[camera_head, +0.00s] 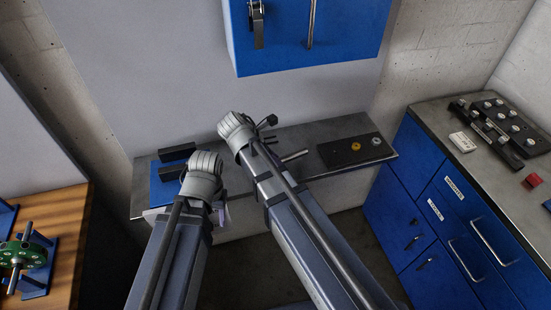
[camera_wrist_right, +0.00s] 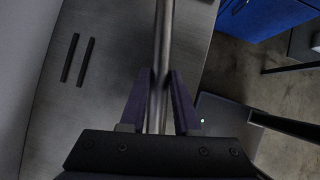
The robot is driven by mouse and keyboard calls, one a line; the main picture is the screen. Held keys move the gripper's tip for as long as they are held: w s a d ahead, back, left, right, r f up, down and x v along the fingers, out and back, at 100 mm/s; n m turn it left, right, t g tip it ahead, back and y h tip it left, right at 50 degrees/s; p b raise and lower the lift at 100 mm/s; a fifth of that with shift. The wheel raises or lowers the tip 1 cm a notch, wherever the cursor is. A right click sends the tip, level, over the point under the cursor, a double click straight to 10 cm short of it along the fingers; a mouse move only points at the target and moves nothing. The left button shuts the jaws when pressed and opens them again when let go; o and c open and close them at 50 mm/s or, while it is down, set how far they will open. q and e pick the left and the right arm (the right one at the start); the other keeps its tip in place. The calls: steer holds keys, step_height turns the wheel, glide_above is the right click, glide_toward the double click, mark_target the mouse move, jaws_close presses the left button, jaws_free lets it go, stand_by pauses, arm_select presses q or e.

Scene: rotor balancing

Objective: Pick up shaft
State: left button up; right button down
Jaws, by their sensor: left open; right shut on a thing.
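The shaft is a grey metal rod (camera_wrist_right: 164,40) that runs between the two purple fingers of my right gripper (camera_wrist_right: 158,90) in the right wrist view. The fingers are shut on it. In the head view a short length of the shaft (camera_head: 295,156) sticks out to the right of my right gripper (camera_head: 268,150), over the grey bench (camera_head: 330,129). The rest of it is hidden behind the arm. My left gripper (camera_head: 222,213) is open at the bench's front edge, mostly hidden by its own wrist.
A blue mat (camera_head: 164,190) with dark blocks lies at the bench's left end. A black plate (camera_head: 350,150) with a yellow and a grey piece lies at the right. A blue cabinet (camera_head: 302,60) hangs above. A green rotor (camera_head: 22,254) stands on the wooden table at left.

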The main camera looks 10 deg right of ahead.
step_height(320, 180, up, 8)
steer(key=p, duration=0.7)
steer(key=shift+f, duration=0.1)
arm_select(q)
step_height(320, 180, up, 8)
steer(key=shift+f, duration=0.1)
